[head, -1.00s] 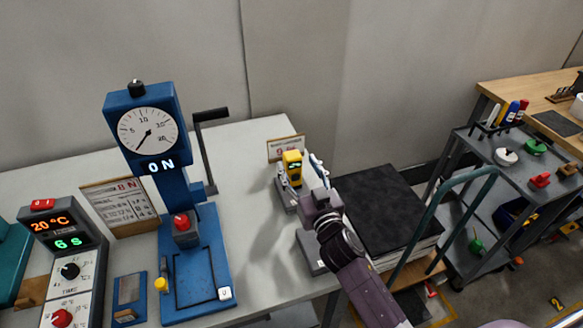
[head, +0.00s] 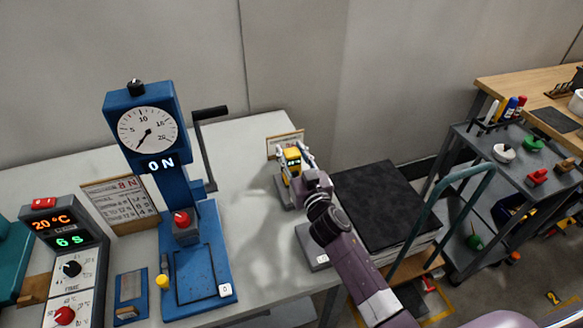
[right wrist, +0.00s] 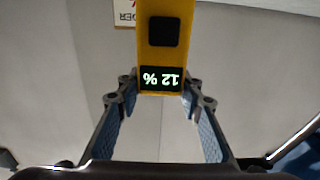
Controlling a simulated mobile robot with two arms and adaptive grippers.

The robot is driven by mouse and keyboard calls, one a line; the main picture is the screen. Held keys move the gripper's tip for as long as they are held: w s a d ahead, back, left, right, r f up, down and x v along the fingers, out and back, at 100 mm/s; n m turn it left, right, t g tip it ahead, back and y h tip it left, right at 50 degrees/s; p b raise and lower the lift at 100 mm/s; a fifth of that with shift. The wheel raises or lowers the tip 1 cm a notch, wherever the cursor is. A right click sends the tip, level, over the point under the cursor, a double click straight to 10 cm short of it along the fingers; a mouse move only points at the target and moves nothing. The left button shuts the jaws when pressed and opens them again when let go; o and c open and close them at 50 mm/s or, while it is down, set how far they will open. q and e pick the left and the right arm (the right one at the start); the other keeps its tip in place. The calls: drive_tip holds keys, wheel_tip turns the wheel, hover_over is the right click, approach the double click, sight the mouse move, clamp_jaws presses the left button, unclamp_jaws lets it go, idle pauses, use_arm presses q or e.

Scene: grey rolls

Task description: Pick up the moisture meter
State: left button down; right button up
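The yellow moisture meter (head: 293,172) stands at the right end of the grey table (head: 262,240), in front of a small sign. In the right wrist view the meter (right wrist: 164,50) hangs in from the top, its dark display reading 12 % upside down. My right gripper (head: 296,152) is at the meter, with fingers on both sides of its upper part. In the right wrist view the open gripper (right wrist: 161,98) has its fingertips close to the meter's edges; firm contact does not show. My left gripper is out of view.
A blue press (head: 203,265) with a dial and crank stands left of the meter. A small grey base (head: 307,240) lies near the table's right edge. A black-topped stack (head: 380,200), a cart with a green handle (head: 455,185) and a wooden bench (head: 520,90) are to the right.

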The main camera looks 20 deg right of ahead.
clamp_jaws()
drive_tip(key=shift+r, duration=0.1)
